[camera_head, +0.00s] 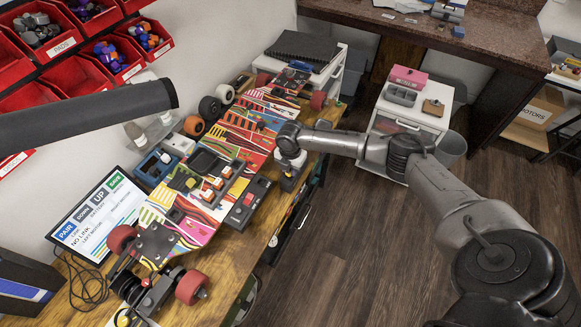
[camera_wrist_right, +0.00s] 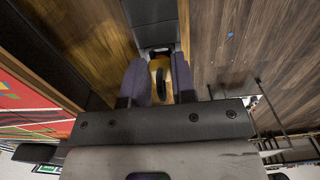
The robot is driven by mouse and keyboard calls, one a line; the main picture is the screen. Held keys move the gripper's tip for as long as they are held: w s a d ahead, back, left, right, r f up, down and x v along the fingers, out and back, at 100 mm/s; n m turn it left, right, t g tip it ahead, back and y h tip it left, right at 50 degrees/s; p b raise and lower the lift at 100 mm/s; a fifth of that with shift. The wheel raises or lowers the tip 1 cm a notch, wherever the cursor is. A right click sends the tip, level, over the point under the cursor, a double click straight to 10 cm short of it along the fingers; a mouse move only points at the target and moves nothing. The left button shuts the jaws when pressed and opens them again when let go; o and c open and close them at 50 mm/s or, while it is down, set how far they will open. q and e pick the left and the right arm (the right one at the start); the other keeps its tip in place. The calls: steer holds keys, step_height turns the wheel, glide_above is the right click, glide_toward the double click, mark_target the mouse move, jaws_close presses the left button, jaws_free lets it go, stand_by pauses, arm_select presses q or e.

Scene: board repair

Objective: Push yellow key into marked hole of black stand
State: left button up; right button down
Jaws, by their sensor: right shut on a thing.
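My right gripper (camera_head: 289,182) points down at the right edge of the workbench. In the right wrist view its two purple-grey fingers (camera_wrist_right: 159,82) are closed on a yellow piece (camera_wrist_right: 158,65) with a dark oval on it, which seems to be the yellow key. The head view does not show this piece clearly. A dark block (camera_wrist_right: 150,12) lies just beyond the fingertips in the wrist view; I cannot tell whether it is the black stand. A black unit with a red button (camera_head: 247,201) sits near the bench edge, left of the gripper. No marked hole can be made out. My left gripper is out of view.
A colourful longboard (camera_head: 196,232) with wheels covers much of the workbench. A screen (camera_head: 98,214) and red parts bins (camera_head: 112,58) stand at the left. A white drawer cart (camera_head: 411,115) is across the clear wooden floor (camera_head: 350,260).

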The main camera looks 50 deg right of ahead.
steer(key=shift+f, duration=0.1)
stand_by(0.3)
steer(key=shift+f, duration=0.2)
stand_by(0.5)
steer(key=shift+f, duration=0.25)
stand_by(0.3)
steer(key=c, duration=0.9)
jaws_free()
steer(key=o, duration=0.3)
steer(key=shift+r, duration=0.35)
steer(key=shift+r+p, duration=0.95)
steer(key=shift+p, duration=0.4)
steer(key=shift+r, duration=0.2)
